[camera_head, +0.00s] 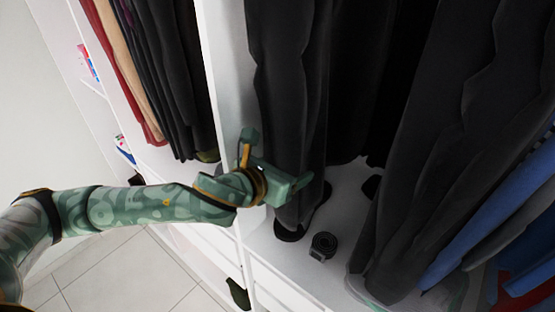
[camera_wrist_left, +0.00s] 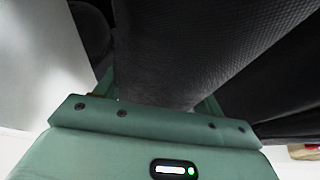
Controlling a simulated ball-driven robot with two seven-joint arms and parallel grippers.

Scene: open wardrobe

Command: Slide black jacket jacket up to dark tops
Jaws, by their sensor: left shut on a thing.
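A long black garment (camera_head: 285,90), which looks like the black jacket, hangs beside the white divider. My left gripper (camera_head: 293,187) is shut on its lower part. In the left wrist view the black textured cloth (camera_wrist_left: 185,55) runs between the fingers (camera_wrist_left: 155,100); the fingertips are mostly hidden by it. More dark clothes (camera_head: 350,80) hang just right of and behind it. A wide black garment (camera_head: 445,130) hangs further right, apart from the held one. My right gripper is not in view.
The white divider (camera_head: 225,75) stands left of the held garment. Beyond it hang dark, tan and red clothes (camera_head: 130,70). A rolled black belt (camera_head: 323,246) and dark shoes (camera_head: 290,232) lie on the wardrobe floor. Blue clothes (camera_head: 490,225) hang at the right.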

